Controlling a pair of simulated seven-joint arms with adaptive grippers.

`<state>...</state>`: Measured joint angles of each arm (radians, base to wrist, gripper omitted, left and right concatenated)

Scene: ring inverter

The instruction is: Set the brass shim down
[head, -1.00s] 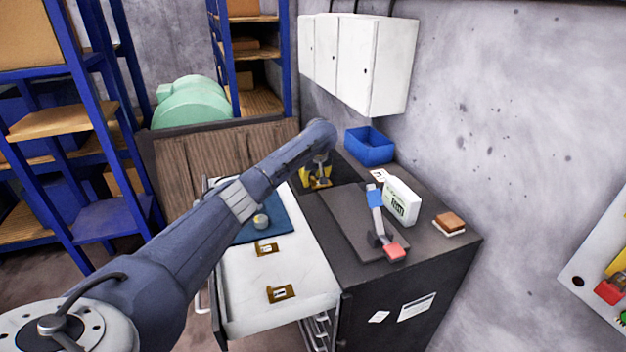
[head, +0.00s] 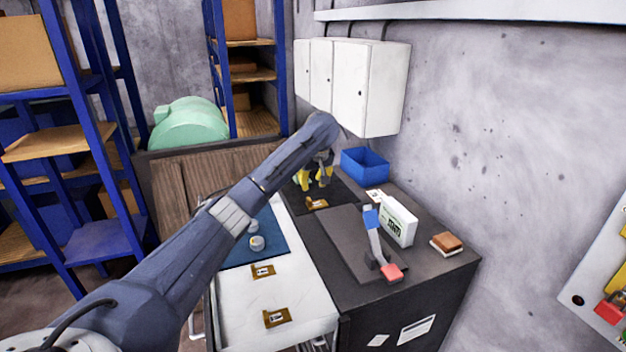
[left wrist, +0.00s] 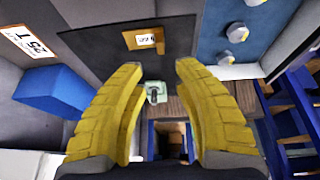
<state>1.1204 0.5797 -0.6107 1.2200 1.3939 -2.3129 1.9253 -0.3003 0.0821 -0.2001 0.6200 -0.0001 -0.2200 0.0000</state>
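The brass shim (head: 317,203) is a small brass plate with a white label. It lies flat on the dark mat (head: 341,197) on the cabinet top. It also shows in the left wrist view (left wrist: 145,38), with dark mat around it. My left gripper (head: 316,178) is just behind and above the shim. My right gripper is in neither view.
Two similar brass plates (head: 263,271) (head: 277,318) lie in the white drawer, with round knobs on a blue mat (head: 272,250). A blue bin (head: 365,163), a white box (head: 398,222) and a lever with a red end (head: 391,272) stand to the right.

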